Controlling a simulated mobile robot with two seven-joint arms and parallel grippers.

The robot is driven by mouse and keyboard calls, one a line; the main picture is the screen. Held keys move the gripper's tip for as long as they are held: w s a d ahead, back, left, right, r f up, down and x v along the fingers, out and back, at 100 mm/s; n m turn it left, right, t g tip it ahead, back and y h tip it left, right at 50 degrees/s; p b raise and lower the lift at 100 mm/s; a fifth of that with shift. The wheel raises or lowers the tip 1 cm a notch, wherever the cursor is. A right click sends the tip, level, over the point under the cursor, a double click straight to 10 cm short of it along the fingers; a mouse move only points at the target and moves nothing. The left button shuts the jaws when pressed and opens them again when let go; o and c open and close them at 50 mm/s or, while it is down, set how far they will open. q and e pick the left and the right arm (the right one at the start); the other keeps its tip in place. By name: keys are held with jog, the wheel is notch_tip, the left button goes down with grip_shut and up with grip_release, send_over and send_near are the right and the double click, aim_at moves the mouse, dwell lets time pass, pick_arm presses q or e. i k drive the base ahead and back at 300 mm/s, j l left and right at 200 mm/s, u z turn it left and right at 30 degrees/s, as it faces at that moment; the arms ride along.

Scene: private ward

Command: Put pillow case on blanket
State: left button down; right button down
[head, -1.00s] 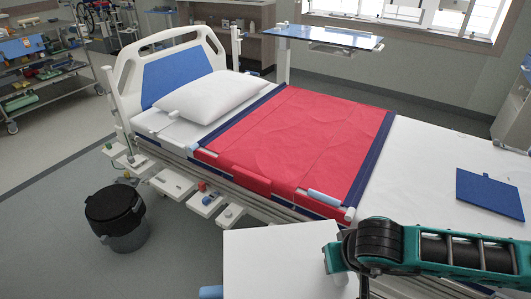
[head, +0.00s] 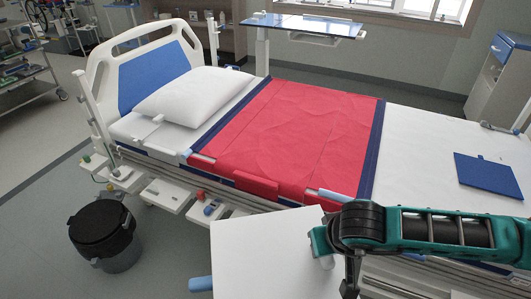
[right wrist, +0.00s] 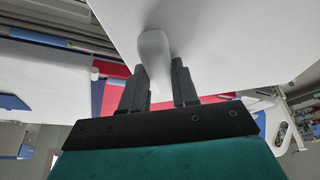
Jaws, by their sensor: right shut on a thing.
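The red blanket (head: 290,130), with dark blue edges, lies across the middle of the bed. A flat dark blue square (head: 487,176) lies on the white sheet at the right, apart from the blanket; it may be the pillow case. My right gripper (head: 338,262) is at the near side of the bed, away from the blue square. In the right wrist view, its fingers (right wrist: 163,80) are shut on a white rounded handle (right wrist: 153,55) at a white panel (right wrist: 235,50). This panel also shows in the head view (head: 262,250). My left gripper is out of view.
A white pillow (head: 193,94) lies by the headboard (head: 150,60). An overbed table (head: 305,24) stands beyond the bed. A black-lidded bin (head: 102,232) stands on the floor at the left. The sheet around the blue square is clear.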

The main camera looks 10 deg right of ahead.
aim_at(274, 149)
jog(key=i+j, duration=0.2)
jog(key=i+j+z, duration=0.15)
jog(key=j, duration=0.2)
jog(key=i+j, duration=0.2)
jog(key=i, duration=0.2)
jog(key=i+j+z, duration=0.15)
jog(key=i, duration=0.25)
